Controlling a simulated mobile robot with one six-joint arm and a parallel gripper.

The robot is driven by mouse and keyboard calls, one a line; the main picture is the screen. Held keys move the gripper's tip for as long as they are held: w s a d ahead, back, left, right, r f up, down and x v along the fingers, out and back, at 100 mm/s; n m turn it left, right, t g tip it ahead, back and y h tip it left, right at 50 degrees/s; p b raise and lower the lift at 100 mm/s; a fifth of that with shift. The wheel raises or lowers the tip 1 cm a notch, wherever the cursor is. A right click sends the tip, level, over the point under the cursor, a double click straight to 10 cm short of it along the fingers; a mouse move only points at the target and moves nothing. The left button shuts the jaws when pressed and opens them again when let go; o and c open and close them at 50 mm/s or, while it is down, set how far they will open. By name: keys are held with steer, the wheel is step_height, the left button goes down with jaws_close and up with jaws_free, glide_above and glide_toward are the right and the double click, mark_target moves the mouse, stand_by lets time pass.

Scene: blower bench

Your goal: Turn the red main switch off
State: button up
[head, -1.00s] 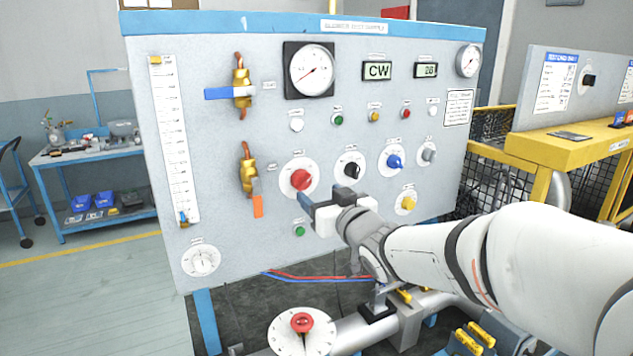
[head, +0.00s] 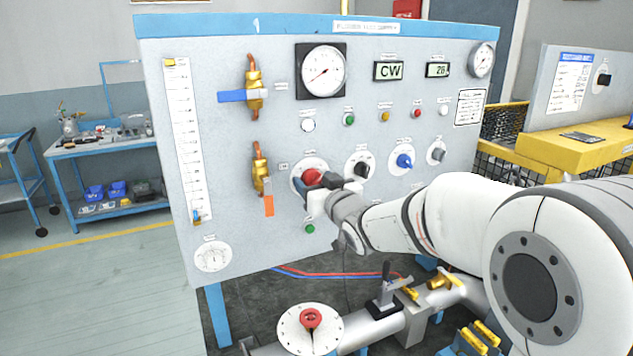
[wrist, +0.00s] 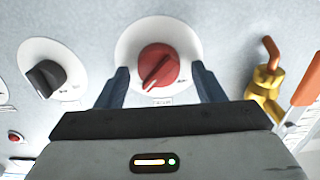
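The red main switch (head: 311,177) is a round red knob on a white disc, set in the grey panel (head: 230,185). In the wrist view the red knob (wrist: 158,66) shows whole, with a slanted ridge across its face. My gripper (wrist: 160,80) is open, with one blue-grey finger on each side of the knob. The fingers look apart from it, but how deep they reach is hard to tell. In the head view my gripper (head: 318,190) is at the switch and covers its lower right part.
A black knob (head: 359,166) and a blue knob (head: 404,161) sit to the right. A brass valve with an orange handle (head: 268,204) is close on the left. A green button (head: 310,229) is just below my gripper.

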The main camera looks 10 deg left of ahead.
steer(key=c, duration=0.9)
steer(key=shift+f+n+b, duration=0.15)
steer(key=shift+n+b, duration=0.15)
steer(key=shift+b, duration=0.35)
steer(key=shift+f+n+b, duration=0.15)
steer(key=shift+n+b, duration=0.35)
steer(key=shift+b, duration=0.6)
steer(key=shift+s+a+n+b, duration=0.1)
steer(key=shift+n+b, duration=3.55)
steer(key=shift+n, duration=0.4)
steer(key=shift+s+a+n+b, duration=0.1)
steer(key=shift+n+b, duration=3.55)
steer(key=shift+n, duration=0.4)
